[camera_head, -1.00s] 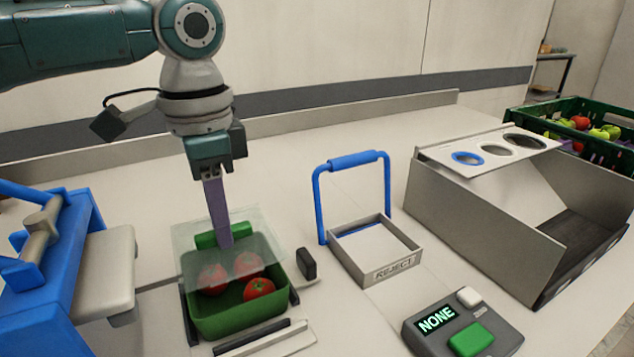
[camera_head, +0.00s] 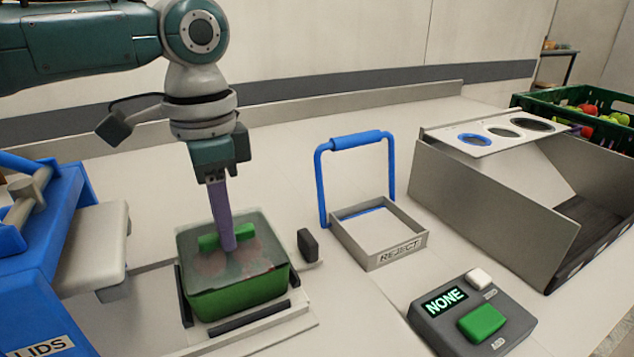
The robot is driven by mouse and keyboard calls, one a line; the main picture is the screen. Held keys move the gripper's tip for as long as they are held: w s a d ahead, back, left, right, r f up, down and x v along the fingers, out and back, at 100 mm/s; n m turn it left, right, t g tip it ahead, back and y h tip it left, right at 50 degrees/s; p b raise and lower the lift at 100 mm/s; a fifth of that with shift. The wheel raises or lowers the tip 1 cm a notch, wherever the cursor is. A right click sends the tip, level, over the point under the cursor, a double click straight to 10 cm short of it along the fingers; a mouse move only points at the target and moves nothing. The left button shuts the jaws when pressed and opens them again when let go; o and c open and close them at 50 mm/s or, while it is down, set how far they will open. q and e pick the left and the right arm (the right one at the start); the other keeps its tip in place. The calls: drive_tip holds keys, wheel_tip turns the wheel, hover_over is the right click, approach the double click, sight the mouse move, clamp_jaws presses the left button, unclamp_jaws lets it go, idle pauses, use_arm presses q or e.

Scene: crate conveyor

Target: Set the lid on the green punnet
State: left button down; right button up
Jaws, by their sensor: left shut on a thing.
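The green punnet (camera_head: 240,296) stands between dark rails on a pale plate, with red tomatoes showing dimly inside. The clear lid (camera_head: 259,232) lies level over the punnet's top, at or very near the rim; I cannot tell whether it is fully seated. Its green grip (camera_head: 209,241) stands up from the middle. My left gripper (camera_head: 227,243) points down over the punnet and is shut on the lid's grip. The gripper's purple fingers hide part of the grip. My right gripper is not in view.
A blue lid dispenser (camera_head: 40,265) marked LIDS stands at left. Right of the punnet are a REJECT tray (camera_head: 379,260) with a blue handle, a console (camera_head: 470,312) reading NONE, a grey sizing chute (camera_head: 490,205) and a green crate (camera_head: 570,103) of produce.

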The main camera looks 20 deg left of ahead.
use_arm(q)
drive_tip(key=shift+c, duration=1.8)
unclamp_jaws()
wheel_tip(320, 180, up, 7)
drive_tip(key=p, duration=0.8)
drive_tip(key=shift+p, duration=0.35)
